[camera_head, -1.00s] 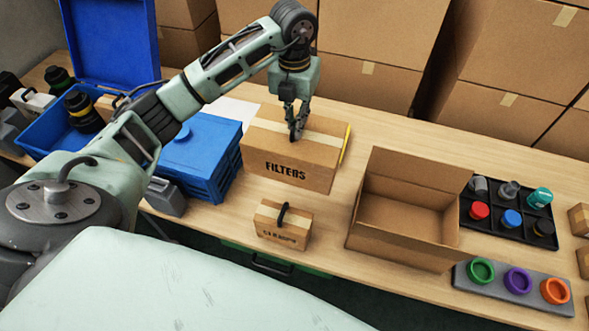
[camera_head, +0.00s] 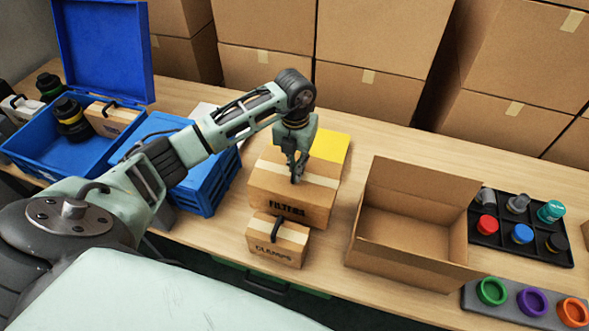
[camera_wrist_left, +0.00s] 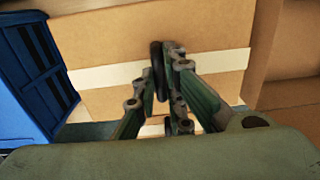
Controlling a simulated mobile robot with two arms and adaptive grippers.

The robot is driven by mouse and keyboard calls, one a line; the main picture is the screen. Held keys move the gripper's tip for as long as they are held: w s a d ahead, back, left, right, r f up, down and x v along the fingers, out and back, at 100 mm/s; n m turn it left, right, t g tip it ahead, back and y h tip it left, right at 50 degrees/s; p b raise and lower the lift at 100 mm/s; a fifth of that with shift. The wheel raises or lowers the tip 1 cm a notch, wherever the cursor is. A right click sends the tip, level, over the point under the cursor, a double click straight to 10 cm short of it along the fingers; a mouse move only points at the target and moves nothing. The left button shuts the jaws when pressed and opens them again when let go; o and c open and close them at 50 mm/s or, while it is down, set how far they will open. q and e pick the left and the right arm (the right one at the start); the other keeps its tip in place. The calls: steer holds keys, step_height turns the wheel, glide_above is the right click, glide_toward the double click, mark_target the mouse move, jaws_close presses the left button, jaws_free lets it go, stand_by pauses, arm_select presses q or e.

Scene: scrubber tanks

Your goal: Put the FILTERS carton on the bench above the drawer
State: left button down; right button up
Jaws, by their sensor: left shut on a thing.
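The FILTERS carton (camera_head: 295,191) is a brown box with a pale tape band and a dark handle on top. My left gripper (camera_head: 296,177) is over its top and shut on the handle; the left wrist view shows the fingers (camera_wrist_left: 168,85) around the dark handle against the carton (camera_wrist_left: 120,48). I cannot tell whether the carton's underside touches the bench (camera_head: 190,95). The drawer front (camera_head: 300,289) shows as a green strip with a dark handle below the bench edge. My right gripper is out of view.
A blue crate (camera_head: 203,190) is close to the left of the FILTERS carton. An open empty brown box (camera_head: 410,250) stands to the right. A yellow patch (camera_head: 331,147) lies behind. A black tray of caps (camera_head: 515,232) and a grey holder with rings (camera_head: 515,308) are farther right.

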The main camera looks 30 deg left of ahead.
arm_select(q)
steer(key=shift+f+p, duration=0.45)
steer(key=shift+f, duration=1.15)
steer(key=shift+w+f, duration=0.1)
steer(key=shift+f, duration=0.4)
steer(key=c, duration=1.8)
jaws_free()
steer(key=shift+r, duration=0.4)
step_height(320, 180, up, 10)
steer(key=b, duration=0.3)
steer(key=shift+a+r, duration=0.15)
steer(key=shift+r, duration=0.45)
